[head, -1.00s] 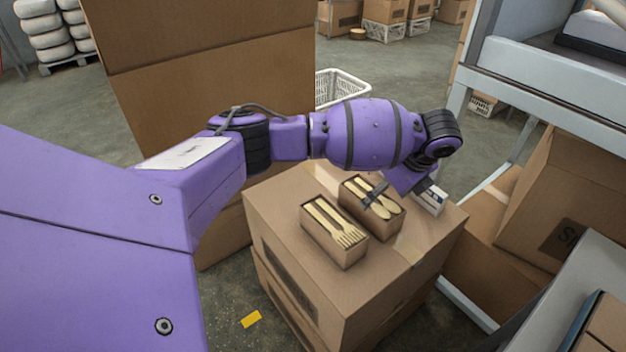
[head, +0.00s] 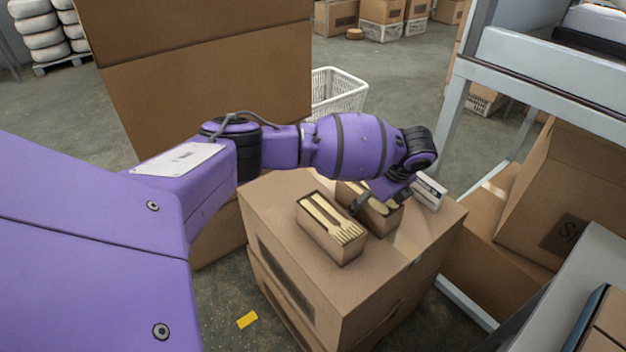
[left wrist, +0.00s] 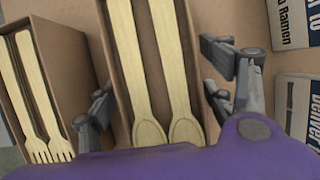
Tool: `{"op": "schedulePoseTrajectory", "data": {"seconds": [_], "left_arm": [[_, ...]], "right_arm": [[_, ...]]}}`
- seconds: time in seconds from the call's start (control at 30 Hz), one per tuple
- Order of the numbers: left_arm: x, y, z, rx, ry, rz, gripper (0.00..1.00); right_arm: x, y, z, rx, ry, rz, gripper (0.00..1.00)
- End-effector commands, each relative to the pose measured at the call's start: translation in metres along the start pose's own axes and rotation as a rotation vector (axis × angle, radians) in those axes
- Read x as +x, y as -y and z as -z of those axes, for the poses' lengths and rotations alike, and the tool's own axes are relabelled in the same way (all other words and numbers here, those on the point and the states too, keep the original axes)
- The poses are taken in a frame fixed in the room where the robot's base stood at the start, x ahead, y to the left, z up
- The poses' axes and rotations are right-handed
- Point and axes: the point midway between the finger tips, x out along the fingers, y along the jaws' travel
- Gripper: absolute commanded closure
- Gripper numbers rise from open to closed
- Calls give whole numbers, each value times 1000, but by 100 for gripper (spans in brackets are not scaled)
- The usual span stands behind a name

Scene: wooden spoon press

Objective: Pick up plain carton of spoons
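The plain carton of spoons (head: 378,217) stands on a large cardboard box, partly hidden behind my left gripper (head: 381,200). In the left wrist view, the carton (left wrist: 156,50) holds wooden spoons with their bowls towards the camera. My left gripper (left wrist: 163,92) is open there, one finger on each side of the carton. The left finger is close to the carton wall; the right finger has a gap. I cannot tell whether either touches. A similar carton of wooden forks (head: 330,245) stands just left of it and also shows in the left wrist view (left wrist: 72,75). My right gripper is not in view.
The large cardboard box (head: 375,290) has free room at its front right. A small white printed box (head: 430,192) lies beyond the spoons. A tall carton stack (head: 205,90) stands at the left, and a grey metal rack (head: 540,85) at the right.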

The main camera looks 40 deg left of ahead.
Motion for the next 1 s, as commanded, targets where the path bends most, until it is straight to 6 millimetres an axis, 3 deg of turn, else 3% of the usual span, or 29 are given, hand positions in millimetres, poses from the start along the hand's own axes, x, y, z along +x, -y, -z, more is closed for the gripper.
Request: {"op": "schedulePoseTrajectory", "data": {"seconds": [0.03,0.37,0.73,1.0], "left_arm": [[-1,0,0,0,0,1,36],[-1,1,0,0,0,2,79],[-8,2,-3,-2,0,5,79],[-46,-4,-12,0,-1,7,79]], "right_arm": [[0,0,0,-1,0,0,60],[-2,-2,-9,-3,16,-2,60],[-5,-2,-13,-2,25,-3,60],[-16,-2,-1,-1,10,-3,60]]}}
